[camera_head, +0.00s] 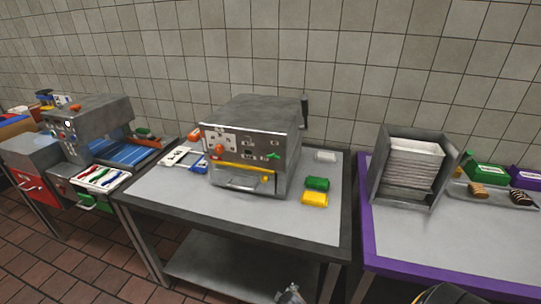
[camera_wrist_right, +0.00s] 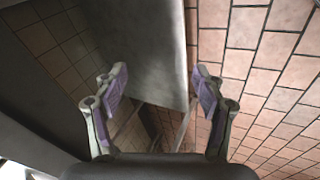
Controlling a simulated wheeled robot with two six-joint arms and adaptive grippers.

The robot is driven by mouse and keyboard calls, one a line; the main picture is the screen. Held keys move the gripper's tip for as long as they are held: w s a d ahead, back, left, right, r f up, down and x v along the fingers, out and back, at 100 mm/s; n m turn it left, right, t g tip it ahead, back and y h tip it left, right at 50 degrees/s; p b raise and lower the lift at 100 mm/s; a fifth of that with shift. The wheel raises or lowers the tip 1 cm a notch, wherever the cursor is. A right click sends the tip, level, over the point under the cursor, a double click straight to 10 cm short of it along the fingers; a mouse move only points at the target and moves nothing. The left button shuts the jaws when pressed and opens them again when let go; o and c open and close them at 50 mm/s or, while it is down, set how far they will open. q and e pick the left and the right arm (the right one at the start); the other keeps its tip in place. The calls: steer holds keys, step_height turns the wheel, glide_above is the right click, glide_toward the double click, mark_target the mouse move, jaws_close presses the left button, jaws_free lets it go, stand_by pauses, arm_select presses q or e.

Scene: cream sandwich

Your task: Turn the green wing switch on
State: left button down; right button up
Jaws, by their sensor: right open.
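The green wing switch (camera_head: 273,156) is on the right part of the front panel of the grey metal machine (camera_head: 252,112), which stands on the middle table. It is small in the head view, and I cannot tell its exact setting. My right gripper (camera_wrist_right: 158,88) is open and empty in the right wrist view, with its two purple-padded fingers apart. It faces the tiled floor and a grey panel, away from the switch. At the bottom edge of the head view, a small grey piece of my arm shows. My left gripper is not in view.
An orange knob (camera_head: 219,149) and a yellow bar (camera_head: 240,167) are on the same panel. Green (camera_head: 317,183) and yellow (camera_head: 314,199) blocks lie right of the machine. A purple-edged table (camera_head: 420,232) with a rack (camera_head: 410,165) stands at right. Another machine (camera_head: 88,122) is at left.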

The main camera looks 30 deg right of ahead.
steer(key=w+d+r+n+t+h, duration=0.1)
steer(key=w+r+n+h, duration=0.1)
steer(key=r, duration=0.5)
steer(key=w+d+r+n+t+h+p, duration=0.1)
steer(key=w+d+r+n+h, duration=0.1)
steer(key=w+r+n, duration=0.2)
steer(key=w+d+r+n+t+h, duration=0.1)
steer(key=w+d+r+n+h, duration=0.1)
steer(key=w+r, duration=0.6)
steer(key=shift+d+r+n+t, duration=0.2)
steer(key=shift+r+n+t, duration=0.2)
steer(key=shift+r+n, duration=0.75)
steer(key=w+r+n+t+h, duration=0.2)
steer(key=w+r+n, duration=0.3)
steer(key=r, duration=0.4)
steer(key=n+t+h+p, duration=0.1)
steer(key=n+h, duration=0.1)
steer(key=n, duration=0.3)
glide_toward(273, 158)
steer(key=p+x, duration=0.2)
steer(key=x, duration=0.7)
steer(key=shift+w+f, duration=0.1)
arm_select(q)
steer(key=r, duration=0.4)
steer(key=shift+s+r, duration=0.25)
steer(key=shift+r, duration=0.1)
arm_select(e)
steer(key=shift+c, duration=0.3)
